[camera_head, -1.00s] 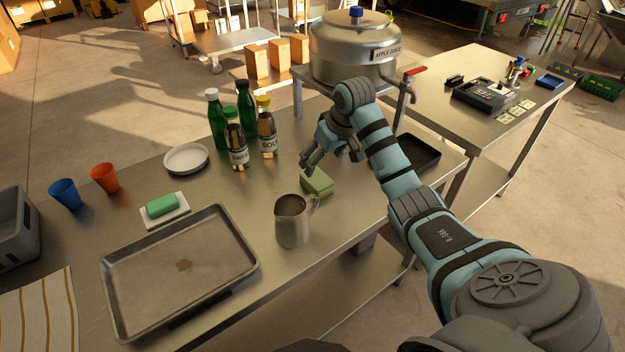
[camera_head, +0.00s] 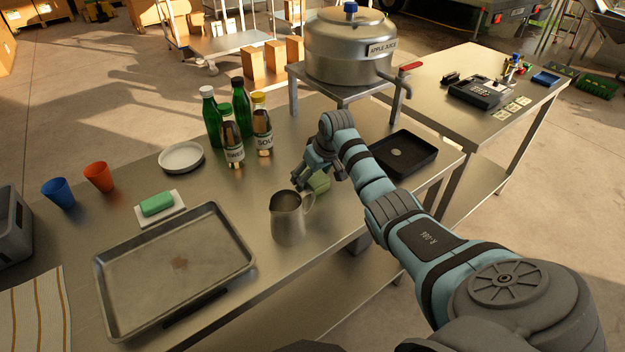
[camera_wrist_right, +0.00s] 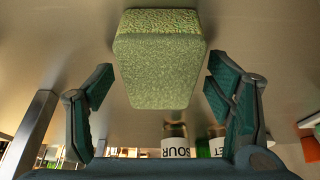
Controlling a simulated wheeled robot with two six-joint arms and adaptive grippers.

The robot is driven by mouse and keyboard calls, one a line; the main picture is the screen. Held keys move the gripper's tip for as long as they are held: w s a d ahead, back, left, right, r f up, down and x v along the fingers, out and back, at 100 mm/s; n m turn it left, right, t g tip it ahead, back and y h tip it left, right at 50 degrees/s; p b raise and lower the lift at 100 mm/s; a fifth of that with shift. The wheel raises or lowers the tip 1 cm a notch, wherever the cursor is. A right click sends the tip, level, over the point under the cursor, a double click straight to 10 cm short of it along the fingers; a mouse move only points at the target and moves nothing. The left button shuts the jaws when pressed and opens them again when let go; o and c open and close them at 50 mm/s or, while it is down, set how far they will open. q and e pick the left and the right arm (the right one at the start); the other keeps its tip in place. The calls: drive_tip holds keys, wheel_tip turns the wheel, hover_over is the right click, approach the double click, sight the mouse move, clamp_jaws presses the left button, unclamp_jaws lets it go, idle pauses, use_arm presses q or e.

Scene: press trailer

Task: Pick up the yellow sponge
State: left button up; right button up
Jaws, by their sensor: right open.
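The yellow sponge (camera_head: 319,184), a yellow-green block, lies on the steel table just behind the metal pitcher, partly covered by my right gripper (camera_head: 311,175). In the right wrist view the sponge (camera_wrist_right: 160,70) is large, between the two spread fingers (camera_wrist_right: 160,84). Gaps show on both sides of it, so the fingers do not appear to touch it. My right gripper is open and empty, low over the sponge. My left gripper is not in view.
The pitcher (camera_head: 288,219) stands close in front of the sponge. A black tray (camera_head: 425,163) lies to the right, and bottles (camera_head: 263,137) stand behind left. A green block (camera_head: 156,204) sits on a white dish near the baking tray (camera_head: 175,275). A steel urn (camera_head: 345,50) stands behind.

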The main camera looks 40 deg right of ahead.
drive_tip(key=shift+f, duration=0.2)
idle(0.3)
drive_tip(key=c, duration=0.9)
wheel_tip(320, 180, up, 20)
drive_tip(key=shift+r+p, duration=0.25)
drive_tip(key=shift+p, duration=0.75)
